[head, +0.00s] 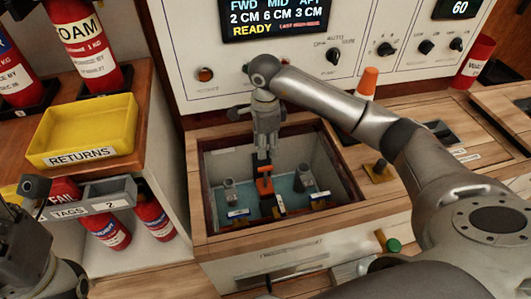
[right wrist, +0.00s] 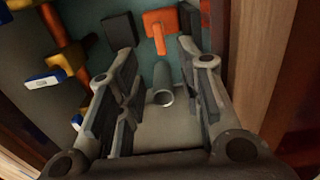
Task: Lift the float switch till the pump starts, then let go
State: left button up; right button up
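The float switch, an orange piece (head: 265,184) on a dark upright part, stands in the middle of an open well (head: 335,208) in the wooden bench. My right gripper (head: 264,157) points down just above it. In the right wrist view the gripper (right wrist: 158,52) is open, its fingers spread wide with nothing held. The orange piece (right wrist: 160,22) lies ahead, beyond the fingertips and roughly centred between them. I cannot tell whether anything touches. Part of my left arm (head: 38,262) shows at the lower left; its finger state is unclear.
Grey cylinders (head: 304,180) and blue-white tags stand near the float in the well. The well's walls are close around. A panel (head: 238,85) rises behind; its display (head: 262,18) reads READY. A yellow returns tray (head: 85,128) and extinguishers stand left.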

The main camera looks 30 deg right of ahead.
notch_tip(320, 180, up, 7)
dwell(0.3)
dwell(0.4)
